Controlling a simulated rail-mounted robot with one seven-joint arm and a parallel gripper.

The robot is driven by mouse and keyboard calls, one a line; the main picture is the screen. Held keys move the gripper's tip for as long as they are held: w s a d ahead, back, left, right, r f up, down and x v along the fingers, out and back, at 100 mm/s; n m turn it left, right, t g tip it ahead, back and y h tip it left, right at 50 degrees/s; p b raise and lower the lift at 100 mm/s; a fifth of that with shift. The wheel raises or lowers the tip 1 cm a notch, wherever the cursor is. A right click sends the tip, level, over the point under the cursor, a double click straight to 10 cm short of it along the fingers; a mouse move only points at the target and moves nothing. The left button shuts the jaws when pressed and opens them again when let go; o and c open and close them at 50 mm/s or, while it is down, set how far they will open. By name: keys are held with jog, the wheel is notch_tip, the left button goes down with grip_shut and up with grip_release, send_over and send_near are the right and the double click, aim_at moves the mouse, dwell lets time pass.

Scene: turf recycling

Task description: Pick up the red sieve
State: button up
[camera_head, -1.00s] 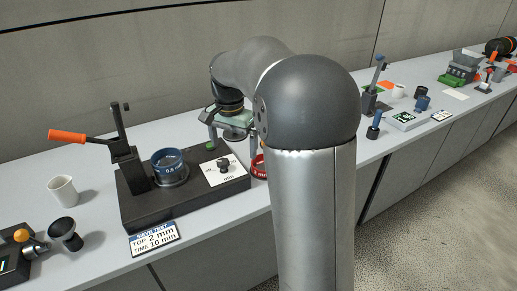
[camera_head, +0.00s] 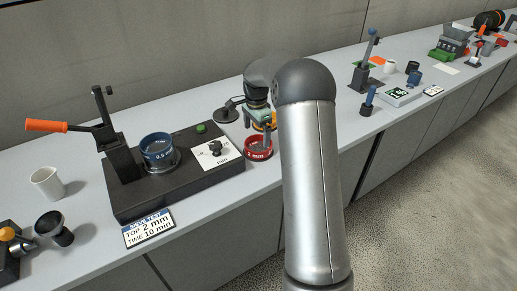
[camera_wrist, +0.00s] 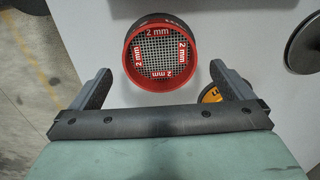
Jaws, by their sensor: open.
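The red sieve (camera_head: 257,154), marked 2 mm, sits on the grey bench just right of the black shaker base, partly hidden by my gripper and arm. In the wrist view the red sieve (camera_wrist: 132,76) shows its red rim and mesh from above, ahead of the jaws. My gripper (camera_head: 264,136) is above it, pointing down. In the wrist view my gripper (camera_wrist: 160,72) has its fingers wide apart, one to each side of the sieve and nothing between them. I cannot tell the exact height left between fingertips and rim.
The black shaker base (camera_head: 185,188) carries a blue sieve (camera_head: 157,147) and an upright post with an orange handle. A dark disc (camera_head: 228,115) lies behind the gripper. An orange-yellow item (camera_wrist: 211,96) is partly hidden by the right finger. Bare bench lies left of the sieve in the wrist view.

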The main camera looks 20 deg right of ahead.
aim_at(258, 149)
jog(key=shift+d+f+p, duration=0.2)
jog(key=shift+f+p, duration=0.05)
jog(key=shift+f, duration=1.3)
jog(key=shift+d+f+p, duration=0.15)
jog(key=shift+f+p, duration=0.05)
jog(key=shift+f, duration=1.35)
jog(key=shift+c, duration=0.3)
jog(key=c, duration=0.6)
jog(key=shift+r, duration=0.1)
